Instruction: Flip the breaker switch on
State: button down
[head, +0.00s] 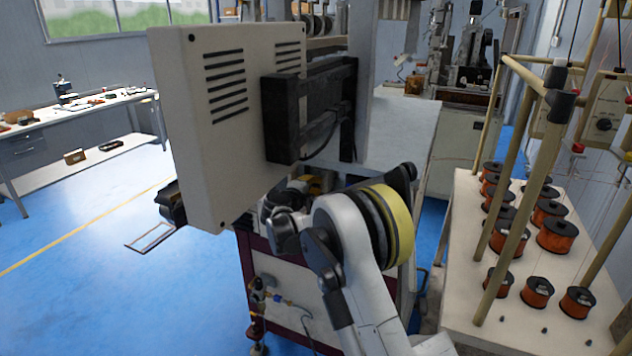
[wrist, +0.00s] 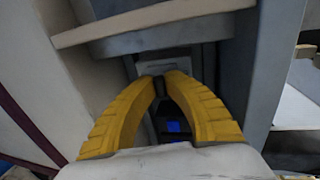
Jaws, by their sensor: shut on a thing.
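In the wrist view, the two yellow fingers of my gripper (wrist: 160,80) come together at their tips in front of a small grey housing (wrist: 178,64). A small dark piece (wrist: 159,87) shows between the tips; it looks like the breaker switch, but its shape and position, up or down, cannot be made out. In the head view, a bit of yellow of my gripper (head: 320,183) shows low behind the cabinet's mounting, beyond my arm. The breaker switch itself is hidden there.
A light ledge (wrist: 150,20) juts out just above my fingers, with grey walls on both sides. In the head view, a large beige vented cabinet (head: 205,120) stands over my gripper. A rack with several orange wire spools (head: 556,235) is at the right. The blue floor at left is clear.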

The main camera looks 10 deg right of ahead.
jog(key=shift+r+g+y+p, duration=0.2)
jog(key=shift+g+y+p, duration=0.2)
jog(key=shift+g+p, duration=0.1)
jog(key=shift+f, duration=0.1)
jog(key=c, duration=1.4)
grip_release()
jog(key=shift+c, duration=0.2)
jog(key=v, duration=0.7)
jog(key=shift+s, duration=0.2)
jog(key=shift+a, duration=0.1)
